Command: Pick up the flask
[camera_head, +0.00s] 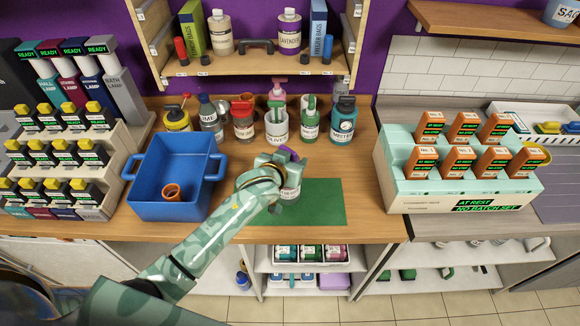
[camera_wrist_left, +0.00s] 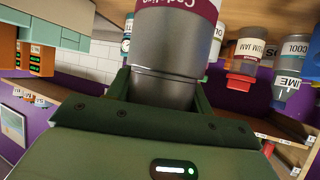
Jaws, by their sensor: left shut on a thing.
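A grey flask (camera_head: 291,192) with a pale label is over the green mat (camera_head: 326,205) at the front of the wooden counter. My left gripper (camera_head: 280,168) reaches it from the left and covers much of its upper part. In the left wrist view, the flask (camera_wrist_left: 165,60) is a smooth grey cylinder with a maroon label band, between the fingers of my left gripper (camera_wrist_left: 160,92), which is shut on it. I cannot tell whether its base touches the mat. My right gripper is not in view.
A blue tub (camera_head: 165,203) with a small orange cup (camera_head: 172,191) inside stands left of the mat. Several jars and bottles, including a teal one (camera_head: 343,121), line the counter's back. A pale green rack (camera_head: 440,191) stands to the right. The mat's right part is clear.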

